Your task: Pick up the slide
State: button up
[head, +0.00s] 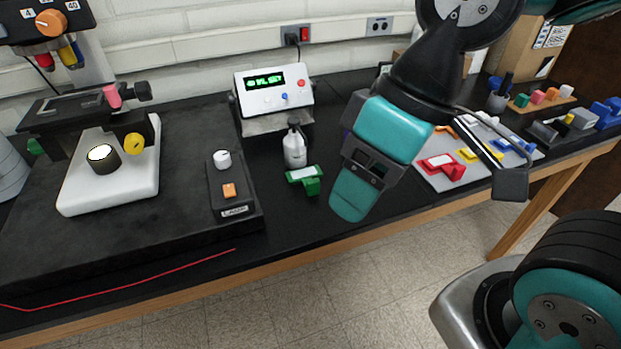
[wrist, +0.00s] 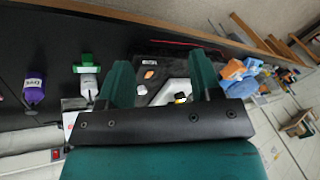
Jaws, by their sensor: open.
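A green piece with a white top face (head: 304,176), which looks like the slide in its holder, lies on the black bench near its front. It also shows in the wrist view (wrist: 86,64), left of my fingers. My gripper (head: 351,200) hangs to the right of the green piece in the head view, apart from it. In the wrist view my gripper (wrist: 161,78) has its two teal fingers spread wide, with nothing held between them.
A white bottle (head: 294,149) stands just behind the green piece. A lamp switch box (head: 229,187) and microscope stage (head: 140,185) are to the left. A board (head: 452,180) with coloured pieces lies at the right. A purple dye bottle (wrist: 35,88) shows in the wrist view.

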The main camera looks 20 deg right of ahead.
aim_at(309, 176)
jog(key=k, duration=1.3)
jog(key=u, duration=0.7)
jog(key=i, duration=1.75)
jog(key=z, duration=0.75)
